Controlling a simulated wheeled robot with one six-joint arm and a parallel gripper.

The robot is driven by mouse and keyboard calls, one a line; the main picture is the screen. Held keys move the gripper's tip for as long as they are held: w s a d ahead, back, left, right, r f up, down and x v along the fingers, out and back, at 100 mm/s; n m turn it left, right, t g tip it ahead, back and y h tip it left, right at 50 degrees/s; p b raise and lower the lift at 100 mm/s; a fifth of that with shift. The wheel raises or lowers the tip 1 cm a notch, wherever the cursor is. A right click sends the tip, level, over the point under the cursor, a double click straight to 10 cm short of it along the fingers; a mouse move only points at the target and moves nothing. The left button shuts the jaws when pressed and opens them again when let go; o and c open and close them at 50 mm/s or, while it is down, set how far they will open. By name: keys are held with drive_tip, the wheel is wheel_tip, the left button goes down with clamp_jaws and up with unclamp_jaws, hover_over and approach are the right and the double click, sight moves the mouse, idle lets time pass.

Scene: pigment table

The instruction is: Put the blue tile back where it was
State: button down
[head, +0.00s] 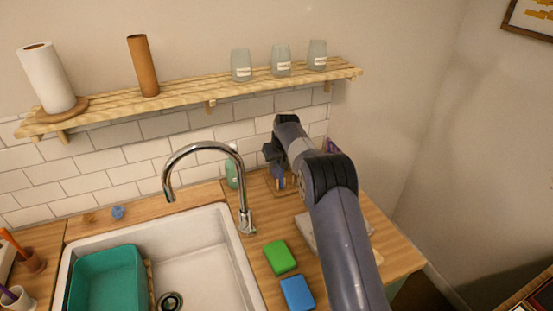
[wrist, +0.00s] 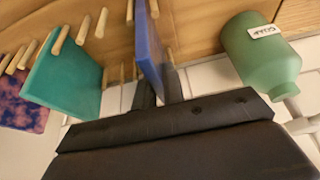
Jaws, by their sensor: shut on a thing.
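The blue tile (wrist: 149,45) is between the fingers of my gripper (wrist: 158,92), which is shut on it. It is a thin slab seen nearly edge-on in the wrist view. Its far end is close to the wooden pegs (wrist: 101,22) of a rack; I cannot tell whether it rests in a slot. A teal tile (wrist: 66,68) and a pink-and-purple mottled tile (wrist: 22,100) stand among the pegs to the left. In the head view, my gripper (head: 275,160) is at the back of the counter, right of the tap, and my arm hides most of the rack.
A green soap bottle (wrist: 262,50) stands close beside the rack; it also shows behind the tap (head: 245,190). A green block (head: 280,257) and a blue block (head: 297,292) lie on the counter right of the sink (head: 205,250). A shelf (head: 190,97) with jars runs above.

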drive_tip(key=shift+f, duration=0.15)
drive_tip(key=c, duration=2)
unclamp_jaws()
drive_tip(key=shift+f, duration=0.1)
drive_tip(key=o, duration=0.5)
drive_tip(key=shift+r, duration=0.35)
drive_tip(key=b+v, duration=0.3)
drive_tip(key=v, duration=0.8)
drive_tip(key=shift+s+r, duration=0.2)
drive_tip(key=shift+r, duration=0.15)
drive_tip(key=shift+f, duration=0.1)
